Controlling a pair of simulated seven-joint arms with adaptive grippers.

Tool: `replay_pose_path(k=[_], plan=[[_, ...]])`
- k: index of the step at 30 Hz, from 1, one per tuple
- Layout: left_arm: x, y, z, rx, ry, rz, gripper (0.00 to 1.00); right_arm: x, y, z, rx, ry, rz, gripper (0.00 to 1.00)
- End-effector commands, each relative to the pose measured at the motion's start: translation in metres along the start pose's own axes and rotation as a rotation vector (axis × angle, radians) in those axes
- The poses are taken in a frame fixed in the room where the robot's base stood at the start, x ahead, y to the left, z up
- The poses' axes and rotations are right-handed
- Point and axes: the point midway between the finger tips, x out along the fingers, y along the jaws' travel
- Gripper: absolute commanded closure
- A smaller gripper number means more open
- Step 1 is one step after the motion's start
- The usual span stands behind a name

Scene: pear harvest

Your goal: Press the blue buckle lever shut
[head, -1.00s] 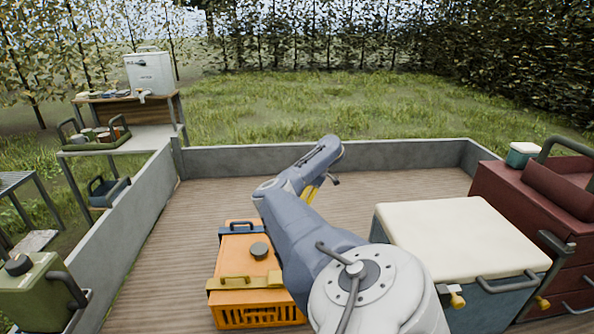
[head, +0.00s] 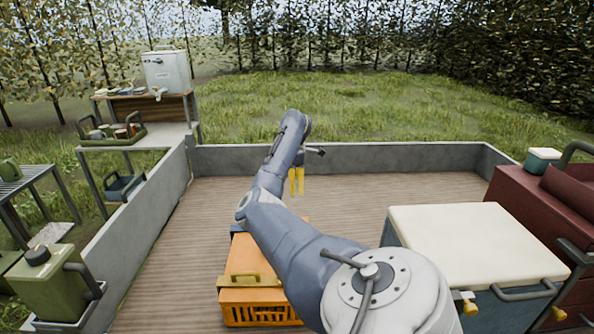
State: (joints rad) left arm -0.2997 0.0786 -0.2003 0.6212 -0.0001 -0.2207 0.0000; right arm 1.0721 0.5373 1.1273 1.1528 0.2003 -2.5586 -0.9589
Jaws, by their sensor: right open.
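The orange crate (head: 252,300) sits on the wooden trailer floor, below and left of my right arm. A small part of the blue buckle (head: 236,230) shows at the far left edge of its lid; my arm hides the rest, so I cannot tell its lever's position. A yellow buckle (head: 250,282) lies across the near side of the lid. My right gripper (head: 297,181) has yellow fingers pointing down, open and empty, above the floor beyond the crate and apart from it. My left gripper is not in view.
A cooler with a cream lid (head: 475,244) stands right of my arm, with a dark red tool chest (head: 545,215) beyond it. Low grey walls (head: 345,157) edge the trailer. A green canister (head: 60,282) is at left. The floor beyond the crate is clear.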

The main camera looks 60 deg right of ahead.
Motion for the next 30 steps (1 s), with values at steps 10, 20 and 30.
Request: replay_pose_path(k=[10, 20, 30], plan=[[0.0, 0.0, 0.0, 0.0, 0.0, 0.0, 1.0, 0.028, -0.003, 0.005, 0.051, -0.01, -0.01, 0.29], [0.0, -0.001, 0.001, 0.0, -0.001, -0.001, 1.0, 0.088, -0.003, 0.005, 0.049, -0.011, -0.01, 0.29], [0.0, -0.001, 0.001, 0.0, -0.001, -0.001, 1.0, 0.144, -0.003, 0.006, 0.05, -0.009, -0.009, 0.29]])
